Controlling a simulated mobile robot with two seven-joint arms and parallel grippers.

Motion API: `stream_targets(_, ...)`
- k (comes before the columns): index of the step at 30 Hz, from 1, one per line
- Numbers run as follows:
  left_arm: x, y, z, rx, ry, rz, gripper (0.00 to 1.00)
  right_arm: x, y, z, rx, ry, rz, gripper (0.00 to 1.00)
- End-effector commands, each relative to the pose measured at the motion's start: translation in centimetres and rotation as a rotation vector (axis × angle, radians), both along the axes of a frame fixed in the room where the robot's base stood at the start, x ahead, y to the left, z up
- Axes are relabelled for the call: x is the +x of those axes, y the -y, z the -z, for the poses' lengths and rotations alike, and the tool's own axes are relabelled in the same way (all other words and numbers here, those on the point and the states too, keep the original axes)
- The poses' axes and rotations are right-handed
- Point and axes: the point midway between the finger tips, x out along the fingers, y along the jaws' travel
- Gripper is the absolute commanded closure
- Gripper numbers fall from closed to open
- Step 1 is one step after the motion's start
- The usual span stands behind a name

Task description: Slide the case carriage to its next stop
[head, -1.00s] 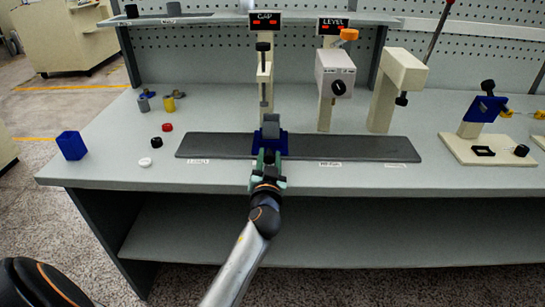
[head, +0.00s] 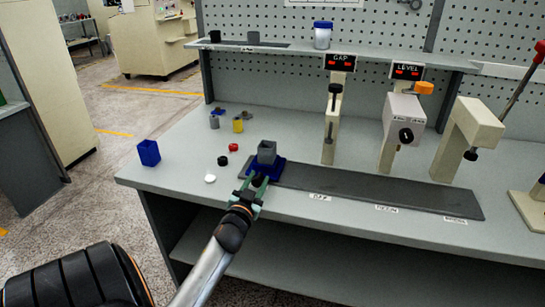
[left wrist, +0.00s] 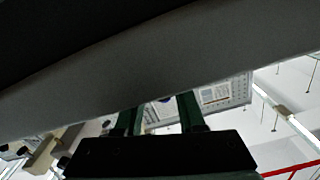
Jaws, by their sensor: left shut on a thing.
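The case carriage (head: 277,172) is a blue block at the left end of the dark grey track (head: 370,192), with a grey case (head: 267,150) upright on it. My left gripper (head: 257,183) reaches in from the front, its green fingers shut on the carriage's front part, which they partly hide. The GAP station (head: 331,120) stands behind the track, to the right of the carriage. The LEVEL station (head: 400,130) is farther right. In the left wrist view the green fingers show, but the carriage cannot be made out. My right gripper is not in view.
A blue bin (head: 148,153), a white cap (head: 210,178), a black cap (head: 222,161) and a red cap (head: 234,147) sit on the bench left of the track. A cream gauge frame (head: 470,135) stands farther right. The track right of the carriage is clear.

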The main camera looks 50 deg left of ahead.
Motion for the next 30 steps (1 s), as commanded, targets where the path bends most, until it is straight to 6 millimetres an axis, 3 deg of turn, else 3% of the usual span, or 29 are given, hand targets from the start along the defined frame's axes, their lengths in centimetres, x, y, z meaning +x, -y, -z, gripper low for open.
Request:
stream_targets(15,-0.48,-0.96,-0.22,0.004,0.003,-0.003,1.0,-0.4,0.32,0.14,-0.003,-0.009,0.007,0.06)
stream_targets(16,-0.49,-0.96,-0.23,0.004,0.003,-0.003,0.6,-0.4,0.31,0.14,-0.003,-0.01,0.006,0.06)
stream_targets(18,-0.48,-0.95,-0.2,0.004,0.002,-0.003,0.53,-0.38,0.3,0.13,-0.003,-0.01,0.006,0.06)
stream_targets(19,-0.48,-0.93,-0.19,0.004,0.002,-0.003,0.49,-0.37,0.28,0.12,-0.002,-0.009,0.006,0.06)
stream_targets(30,-0.43,-0.75,-0.01,0.0,0.0,-0.001,0.49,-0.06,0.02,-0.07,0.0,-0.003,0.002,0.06)
